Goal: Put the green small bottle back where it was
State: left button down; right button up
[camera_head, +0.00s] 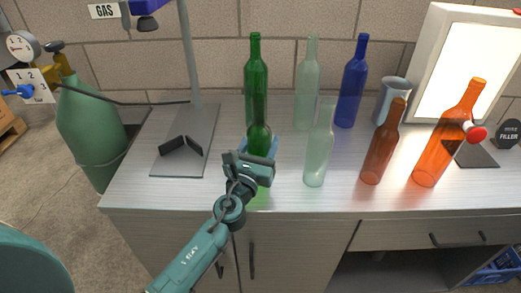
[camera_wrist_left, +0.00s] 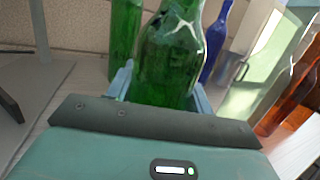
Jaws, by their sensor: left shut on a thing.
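The green small bottle (camera_head: 259,135) is upright between the light blue fingers of my left gripper (camera_head: 261,148), which is shut on it over the left part of the counter. In the left wrist view the bottle (camera_wrist_left: 168,62) fills the middle, with a finger on each side. Its base is hidden by the gripper, so I cannot tell whether it touches the counter. A tall green bottle (camera_head: 256,65) stands close behind it and also shows in the wrist view (camera_wrist_left: 124,28). My right gripper is not in view.
On the counter (camera_head: 215,195) stand two pale green bottles (camera_head: 306,85) (camera_head: 319,150), a blue bottle (camera_head: 351,85), a grey cup (camera_head: 391,100) and two amber bottles (camera_head: 381,150) (camera_head: 448,140). A lamp stand's base (camera_head: 185,150) lies left. Front-left counter is clear.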

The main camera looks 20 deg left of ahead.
pick_arm(q)
jog(key=shift+r, duration=0.15)
jog(key=c, duration=0.6)
grip_release()
jog(key=shift+f, duration=0.2)
jog(key=shift+r, duration=0.2)
jog(key=s, duration=0.3)
jog(key=s+f+b, duration=0.1)
jog(key=s, duration=0.3)
jog(key=s+f+b, duration=0.1)
jog(key=s, duration=0.2)
jog(key=shift+s+a+f, duration=0.2)
jog(key=shift+s, duration=0.75)
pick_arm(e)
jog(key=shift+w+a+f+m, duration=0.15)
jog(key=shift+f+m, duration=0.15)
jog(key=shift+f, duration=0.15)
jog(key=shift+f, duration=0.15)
